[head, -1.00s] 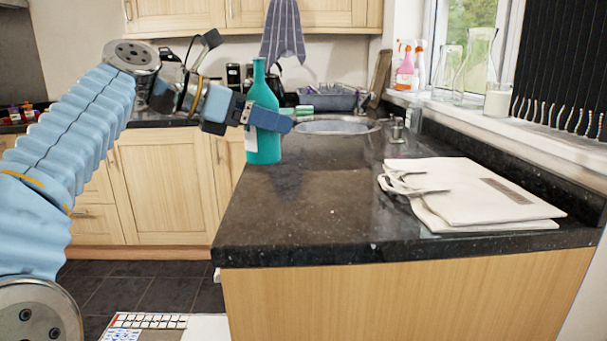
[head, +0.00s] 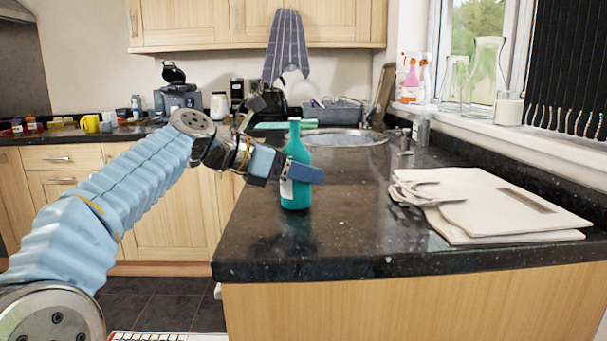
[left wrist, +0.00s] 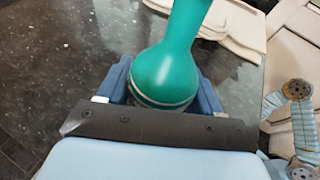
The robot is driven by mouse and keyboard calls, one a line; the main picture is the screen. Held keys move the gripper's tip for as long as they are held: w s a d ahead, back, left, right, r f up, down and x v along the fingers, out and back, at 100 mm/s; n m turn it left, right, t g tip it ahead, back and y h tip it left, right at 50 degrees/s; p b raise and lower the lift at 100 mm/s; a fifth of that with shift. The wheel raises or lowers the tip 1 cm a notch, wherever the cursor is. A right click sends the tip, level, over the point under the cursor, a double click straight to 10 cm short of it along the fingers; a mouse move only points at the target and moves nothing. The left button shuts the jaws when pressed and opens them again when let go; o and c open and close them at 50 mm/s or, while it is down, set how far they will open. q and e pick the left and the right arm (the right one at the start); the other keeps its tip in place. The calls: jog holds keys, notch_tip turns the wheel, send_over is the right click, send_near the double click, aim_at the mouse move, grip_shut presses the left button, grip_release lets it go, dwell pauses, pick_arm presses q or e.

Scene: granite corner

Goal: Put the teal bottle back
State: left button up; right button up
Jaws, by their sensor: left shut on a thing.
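The teal bottle (head: 296,187) is upright over the left part of the dark granite counter (head: 340,240). I cannot tell whether its base touches the counter. My left gripper (head: 300,172) comes in from the left and is shut on the bottle's body, below the neck. In the left wrist view the bottle (left wrist: 172,70) stands between the two blue fingers (left wrist: 160,92), its neck pointing to the top of the picture. My right gripper is in neither view.
A white folded cloth bag (head: 490,200) lies on the counter at the right. Behind are the sink (head: 345,138) and a dish rack (head: 340,115). Glass jugs and spray bottles (head: 412,80) stand on the windowsill. The counter's front middle is clear.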

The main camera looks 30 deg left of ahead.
pick_arm(q)
jog(key=shift+s+d+f, duration=0.15)
jog(key=shift+s, duration=0.1)
jog(key=o, duration=1.4)
jog(key=shift+f, duration=0.1)
jog(key=shift+r, duration=0.4)
jog(key=v, duration=1.2)
jog(key=shift+f+p, duration=0.2)
jog(key=shift+p, duration=0.1)
